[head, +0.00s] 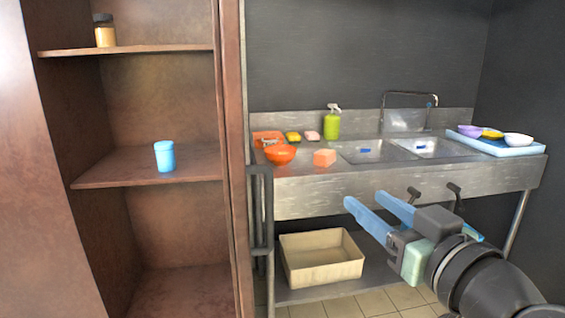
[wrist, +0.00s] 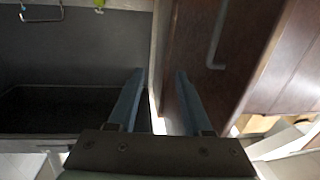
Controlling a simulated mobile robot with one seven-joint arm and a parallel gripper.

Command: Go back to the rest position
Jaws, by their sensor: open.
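My gripper (head: 366,204) is in the lower right of the head view, in front of the steel sink counter. Its two blue fingers point left and are apart, with nothing between them. In the wrist view my gripper (wrist: 158,92) also shows its two fingers spread and empty. Behind them is a dark brown wooden panel on the right and a dark surface on the left. The gripper touches nothing that I can see.
A brown shelf unit (head: 150,168) on the left holds a blue cup (head: 164,156) and a jar (head: 104,32). The sink counter (head: 300,194) bears an orange bowl (head: 280,154), a green soap bottle (head: 332,124) and a tray (head: 520,149) with bowls. A beige bin (head: 320,272) stands below.

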